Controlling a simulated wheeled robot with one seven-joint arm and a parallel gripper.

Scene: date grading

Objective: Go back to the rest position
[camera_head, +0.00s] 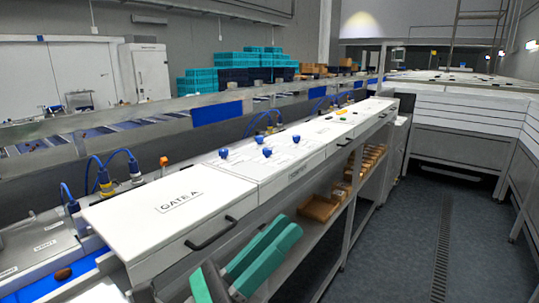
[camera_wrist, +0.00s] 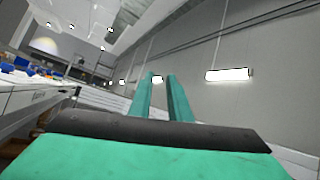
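My gripper (camera_head: 287,226) has two teal fingers and shows at the bottom centre of the head view, in front of the white counter's drawer front and above the aisle side. In the wrist view the fingers (camera_wrist: 161,78) stand apart with a clear gap and nothing between them. The gripper is open and empty, touching nothing that I can see. The wrist camera looks past the fingers at a grey wall and ceiling lights.
A white counter (camera_head: 165,205) marked GATE A, with a black handle (camera_head: 211,234), runs away to the right. Blue knobs (camera_head: 267,152) stand on it. A brown date (camera_head: 63,274) lies on a blue strip at lower left. Wooden trays (camera_head: 320,207) sit below. The aisle floor (camera_head: 400,240) is clear.

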